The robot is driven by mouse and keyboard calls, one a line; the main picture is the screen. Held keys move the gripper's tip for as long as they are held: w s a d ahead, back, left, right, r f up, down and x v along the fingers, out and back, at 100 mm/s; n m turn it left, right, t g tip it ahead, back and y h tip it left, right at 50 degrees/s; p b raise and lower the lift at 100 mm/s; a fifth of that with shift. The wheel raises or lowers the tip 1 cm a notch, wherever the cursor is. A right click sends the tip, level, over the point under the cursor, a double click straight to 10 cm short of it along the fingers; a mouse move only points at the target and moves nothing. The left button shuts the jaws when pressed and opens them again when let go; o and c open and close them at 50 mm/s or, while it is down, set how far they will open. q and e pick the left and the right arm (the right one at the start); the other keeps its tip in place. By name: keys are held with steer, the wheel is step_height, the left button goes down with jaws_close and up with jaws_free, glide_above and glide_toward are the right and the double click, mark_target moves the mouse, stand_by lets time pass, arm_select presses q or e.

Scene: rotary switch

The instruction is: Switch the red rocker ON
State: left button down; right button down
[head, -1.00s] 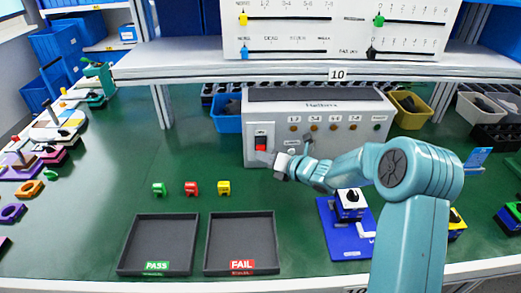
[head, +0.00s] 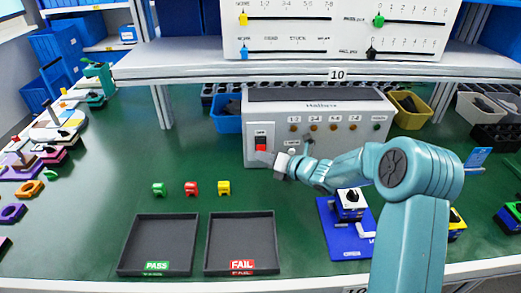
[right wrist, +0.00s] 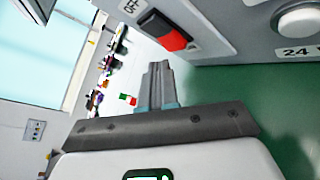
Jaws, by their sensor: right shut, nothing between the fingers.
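The red rocker (head: 261,144) is on the left of the grey panel box's front, under a small label. In the right wrist view the rocker (right wrist: 168,32) has a red part and a black part, beside lettering that reads OFF. My right gripper (head: 265,156) is shut and empty, its fingertips just below the rocker in the head view. In the right wrist view the closed fingers (right wrist: 158,72) point at the rocker's red end; I cannot tell whether they touch it. My left gripper is not in view.
The grey panel box (head: 340,104) also carries several small knobs. A round button (right wrist: 298,20) sits by the rocker in the right wrist view. Two dark trays (head: 202,232) and small coloured blocks (head: 191,188) lie in front. A blue fixture (head: 345,232) stands below my arm.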

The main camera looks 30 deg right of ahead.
stand_by(0.6)
steer(key=shift+w+d+f+b, duration=0.1)
steer(key=shift+w+d+b, duration=0.15)
steer(key=shift+w+b, duration=0.15)
steer(key=shift+w+d, duration=0.15)
steer(key=shift+w, duration=0.1)
stand_by(0.6)
steer(key=shift+s, duration=0.1)
steer(key=shift+s+a+b, duration=0.35)
steer(key=shift+s+b, duration=0.2)
steer(key=shift+b, duration=0.35)
